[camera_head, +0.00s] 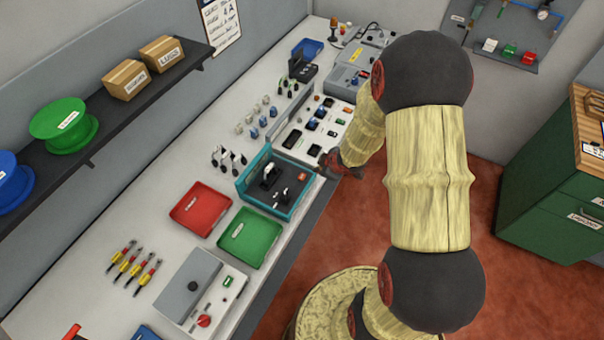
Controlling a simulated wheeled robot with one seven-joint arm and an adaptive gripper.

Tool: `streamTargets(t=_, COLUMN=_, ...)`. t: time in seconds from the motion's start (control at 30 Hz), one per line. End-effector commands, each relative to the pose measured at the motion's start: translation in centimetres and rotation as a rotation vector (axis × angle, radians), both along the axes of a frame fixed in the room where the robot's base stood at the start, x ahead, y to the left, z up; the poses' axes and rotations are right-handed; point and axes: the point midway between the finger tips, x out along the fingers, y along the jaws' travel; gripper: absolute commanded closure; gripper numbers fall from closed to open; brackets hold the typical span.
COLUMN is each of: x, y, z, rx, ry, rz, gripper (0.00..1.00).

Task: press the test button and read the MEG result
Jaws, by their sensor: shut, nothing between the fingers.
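My gripper (325,163) is small and dark in the head view, at the end of my arm. It is shut and empty, beside the upper right corner of the teal-framed fixture (243,187). The fixture has a dark floor with black and white parts on it and a small orange-red patch (303,177) near the gripper. A grey box (197,285) with a red knob (204,320) and a small green display (228,281) stands at the near end of the bench. No button labelled test and no MEG reading can be made out at this size.
A red tray (184,220) and a green tray (262,226) lie between the fixture and the grey box. A light panel (292,150) with small parts and a grey machine (345,82) stand farther back. A shelf (135,103) overhangs the left.

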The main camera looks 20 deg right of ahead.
Motion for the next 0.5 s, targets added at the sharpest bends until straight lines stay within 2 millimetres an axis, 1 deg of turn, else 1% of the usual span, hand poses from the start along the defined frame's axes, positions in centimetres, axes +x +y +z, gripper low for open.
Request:
streamTargets(t=0.03, x=1.4, y=1.0, z=0.6, rx=0.007, ry=-0.050, rz=0.062, gripper=1.00)
streamTargets(t=0.1, x=2.9, y=2.2, z=1.7, rx=0.017, ry=-0.115, rz=0.138, gripper=1.00)
streamTargets(t=0.2, x=4.3, y=3.7, z=3.1, rx=0.029, ry=-0.186, rz=0.217, gripper=1.00)
streamTargets(t=0.3, x=4.9, y=4.7, z=3.9, rx=0.040, ry=-0.227, rz=0.259, gripper=1.00)
streamTargets(t=0.5, x=5.2, y=5.1, z=4.4, rx=0.040, ry=-0.250, rz=0.279, gripper=1.00)
